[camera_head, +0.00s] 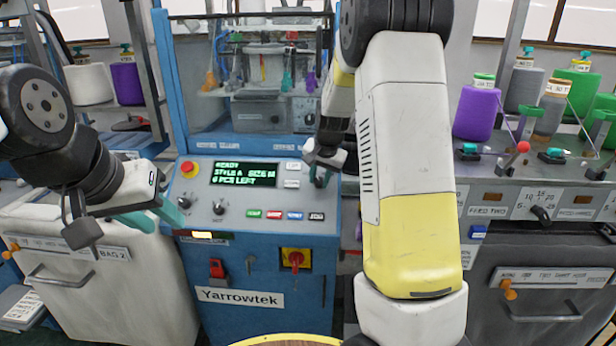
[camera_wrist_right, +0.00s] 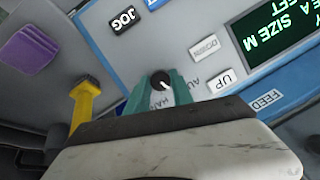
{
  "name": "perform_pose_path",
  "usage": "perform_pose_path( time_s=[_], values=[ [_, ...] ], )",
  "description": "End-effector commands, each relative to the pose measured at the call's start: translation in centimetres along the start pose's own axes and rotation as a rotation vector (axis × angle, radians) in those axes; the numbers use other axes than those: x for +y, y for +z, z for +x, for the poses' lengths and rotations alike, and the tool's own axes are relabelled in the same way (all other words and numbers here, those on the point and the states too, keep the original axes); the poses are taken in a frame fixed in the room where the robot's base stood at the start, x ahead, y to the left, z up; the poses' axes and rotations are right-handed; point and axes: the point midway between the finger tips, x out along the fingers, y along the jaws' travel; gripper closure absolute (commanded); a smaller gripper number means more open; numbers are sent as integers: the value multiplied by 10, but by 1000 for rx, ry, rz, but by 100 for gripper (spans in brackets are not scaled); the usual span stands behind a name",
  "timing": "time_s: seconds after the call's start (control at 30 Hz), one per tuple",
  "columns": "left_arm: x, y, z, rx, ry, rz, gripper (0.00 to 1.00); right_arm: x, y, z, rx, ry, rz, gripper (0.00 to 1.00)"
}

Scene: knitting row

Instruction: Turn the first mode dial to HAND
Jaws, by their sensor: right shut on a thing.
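The mode dial (camera_wrist_right: 160,82) is a small black knob with a white pointer mark on the blue-grey control panel (camera_head: 260,212). In the right wrist view its mark points toward the lower right, between partly covered labels that seem to read HAND and AUTO. My right gripper (camera_wrist_right: 163,90) has its teal fingertips on both sides of the knob and is shut on it. In the head view this gripper (camera_head: 320,176) is at the panel's upper right, and the dial is mostly hidden. My left gripper (camera_head: 158,215) is off the panel's left edge, its teal fingers apart and empty.
The panel carries a green display (camera_head: 243,174), a red stop button (camera_head: 187,167), two black knobs (camera_head: 218,207) and several coloured buttons. Below is a red-yellow switch (camera_head: 296,260). A yellow post (camera_wrist_right: 85,98) stands near my right gripper. Yarn cones (camera_head: 476,110) stand at the right.

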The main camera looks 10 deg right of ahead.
Motion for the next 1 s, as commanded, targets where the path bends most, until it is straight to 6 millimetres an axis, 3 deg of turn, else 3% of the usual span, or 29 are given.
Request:
perform_pose_path(
  time_s=[0.6, 1.0],
  values=[
    [0, 0, 0, 0, 0, 0, 64, 2, 2, 0, 20, -153, 545, 100],
    [0, 0, 0, 0, 0, 0, 64, 2, 2, 0, 30, -217, 775, 100]
  ],
)
